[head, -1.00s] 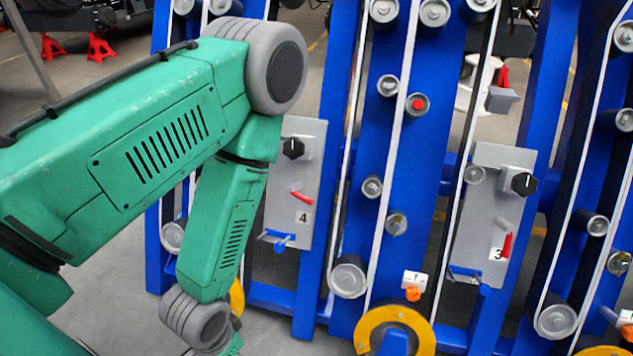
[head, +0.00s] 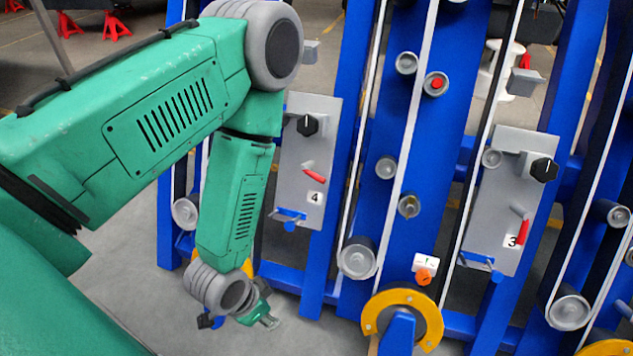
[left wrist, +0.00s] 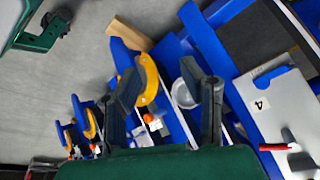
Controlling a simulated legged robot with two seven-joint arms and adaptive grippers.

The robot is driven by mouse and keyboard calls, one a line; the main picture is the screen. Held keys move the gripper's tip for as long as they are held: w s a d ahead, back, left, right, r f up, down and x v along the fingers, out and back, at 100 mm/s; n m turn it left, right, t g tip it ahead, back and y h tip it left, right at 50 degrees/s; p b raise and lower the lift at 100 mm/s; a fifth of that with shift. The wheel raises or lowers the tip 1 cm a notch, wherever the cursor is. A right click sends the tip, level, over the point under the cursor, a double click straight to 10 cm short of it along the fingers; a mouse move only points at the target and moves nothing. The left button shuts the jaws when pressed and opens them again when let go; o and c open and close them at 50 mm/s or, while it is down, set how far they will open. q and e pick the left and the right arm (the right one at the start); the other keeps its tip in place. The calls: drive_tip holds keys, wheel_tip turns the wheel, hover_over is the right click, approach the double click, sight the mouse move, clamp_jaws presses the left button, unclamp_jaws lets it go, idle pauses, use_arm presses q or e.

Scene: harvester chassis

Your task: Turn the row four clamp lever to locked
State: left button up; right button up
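The row four panel (head: 290,180) is a grey plate with a "4" label. Its clamp lever (head: 314,172) is red and slants down to the right, below a black knob (head: 306,124). In the left wrist view the panel (left wrist: 290,95) is at the right edge, with the red lever (left wrist: 273,147) near the lower right. My left gripper (head: 264,318) is low in front of the frame, below and left of the panel, apart from the lever. In the left wrist view its dark fingers (left wrist: 170,85) are spread, with nothing held between them. My right gripper is not in view.
A similar row three panel (head: 508,195) with a red lever (head: 522,228) is to the right. Blue beams with rollers stand between the panels. A yellow ring (head: 403,300) and an orange knob (head: 425,276) are low at the middle. Grey floor is free at the lower left.

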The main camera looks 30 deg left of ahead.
use_arm(q)
drive_tip(key=w+f+m+t+b, duration=0.3)
drive_tip(key=w+m+t, duration=0.15)
drive_tip(key=w, duration=0.55)
drive_tip(key=m+t+b, duration=0.6)
drive_tip(key=m+t, duration=0.5)
drive_tip(key=m, duration=0.1)
approach(316, 178)
drive_tip(key=shift+g+y, duration=0.25)
drive_tip(key=shift+y, duration=0.05)
drive_tip(key=w+b, duration=0.1)
drive_tip(key=w, duration=0.2)
drive_tip(key=w+b, duration=0.2)
drive_tip(key=w, duration=0.1)
drive_tip(key=w+b, duration=0.2)
drive_tip(key=w, duration=0.2)
drive_tip(key=shift+d+f, duration=0.15)
drive_tip(key=shift+d, duration=0.15)
drive_tip(key=shift+w, duration=0.45)
